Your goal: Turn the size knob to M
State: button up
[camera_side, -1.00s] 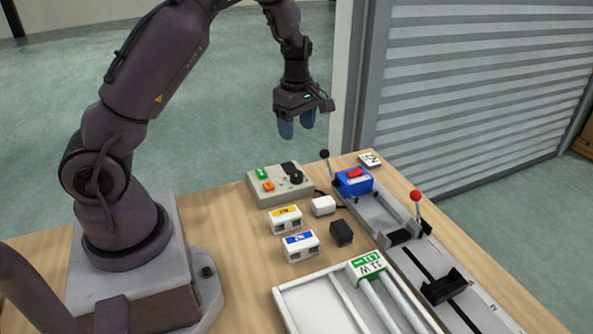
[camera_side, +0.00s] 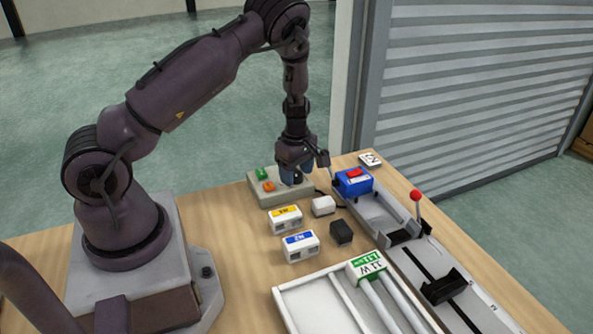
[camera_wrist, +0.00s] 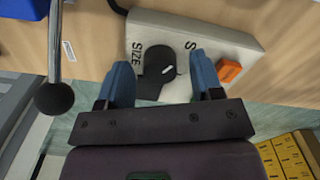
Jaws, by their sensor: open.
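The black size knob (camera_wrist: 163,67) sits on the beige control box (camera_wrist: 222,39), with the words SIZE and S printed around it in the wrist view. A white mark on the knob points toward the side where the S is printed. In the side view the box (camera_side: 272,196) stands at the back of the table, and my gripper hides most of the knob. My gripper (camera_wrist: 163,75) is open, its blue fingers on either side of the knob, with gaps showing in the wrist view. I cannot tell how far down the fingertips reach. No M is visible.
The box also carries a green button (camera_side: 261,174) and an orange button (camera_wrist: 229,70). A blue block with a red switch (camera_side: 353,182) stands to the right. White blocks (camera_side: 285,219) and a tray (camera_side: 300,302) lie in front.

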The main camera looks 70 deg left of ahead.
jog(key=c, duration=0.9)
jog(key=shift+m, duration=0.4)
jog(key=m, duration=0.5)
jog(key=shift+m, duration=0.3)
jog(key=m, duration=0.5)
jog(key=shift+m, duration=0.4)
jog(key=o, duration=0.9)
